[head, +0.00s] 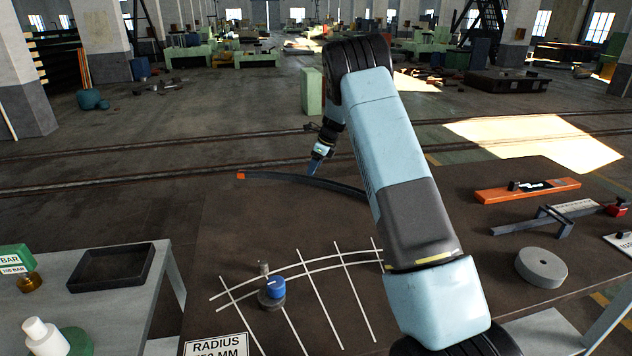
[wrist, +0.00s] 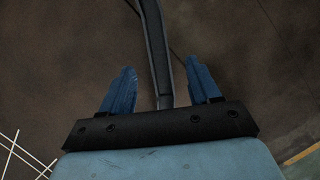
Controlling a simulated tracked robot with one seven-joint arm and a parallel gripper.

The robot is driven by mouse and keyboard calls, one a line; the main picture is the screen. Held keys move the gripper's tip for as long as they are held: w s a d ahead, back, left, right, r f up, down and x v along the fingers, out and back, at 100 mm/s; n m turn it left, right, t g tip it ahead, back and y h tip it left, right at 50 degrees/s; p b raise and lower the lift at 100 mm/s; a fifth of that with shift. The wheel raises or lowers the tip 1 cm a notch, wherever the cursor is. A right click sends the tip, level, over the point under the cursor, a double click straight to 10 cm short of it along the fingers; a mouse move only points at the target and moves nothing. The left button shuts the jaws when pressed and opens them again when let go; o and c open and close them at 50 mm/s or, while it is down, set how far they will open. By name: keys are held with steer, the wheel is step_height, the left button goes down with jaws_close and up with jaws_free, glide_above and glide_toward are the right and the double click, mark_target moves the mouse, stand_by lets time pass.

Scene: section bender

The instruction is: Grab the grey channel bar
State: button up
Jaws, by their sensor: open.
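The grey channel bar (head: 290,179) is long, dark and gently curved, with an orange left end. It lies across the brown table, and its right part is hidden behind my arm. My gripper (head: 314,167) points down at the bar's middle stretch in the head view. In the wrist view my gripper (wrist: 161,68) is open, with one blue finger on each side of the bar (wrist: 156,45). The bar runs between the fingers, with space visible on both sides. I cannot tell how far the fingertips are above the table.
White curved grid lines (head: 310,267) and a blue-topped weight (head: 274,289) are at the table's front. A grey disc (head: 541,267), an orange level-like tool (head: 528,190) and a dark measuring tool (head: 545,218) lie right. A side table at left holds a black tray (head: 112,284).

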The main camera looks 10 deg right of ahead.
mark_target(312, 178)
steer(key=shift+x, duration=2.6)
steer(key=shift+s+d+f, duration=0.1)
steer(key=shift+s+d, duration=0.05)
steer(key=shift+s, duration=0.1)
steer(key=shift+c, duration=0.3)
jaws_close()
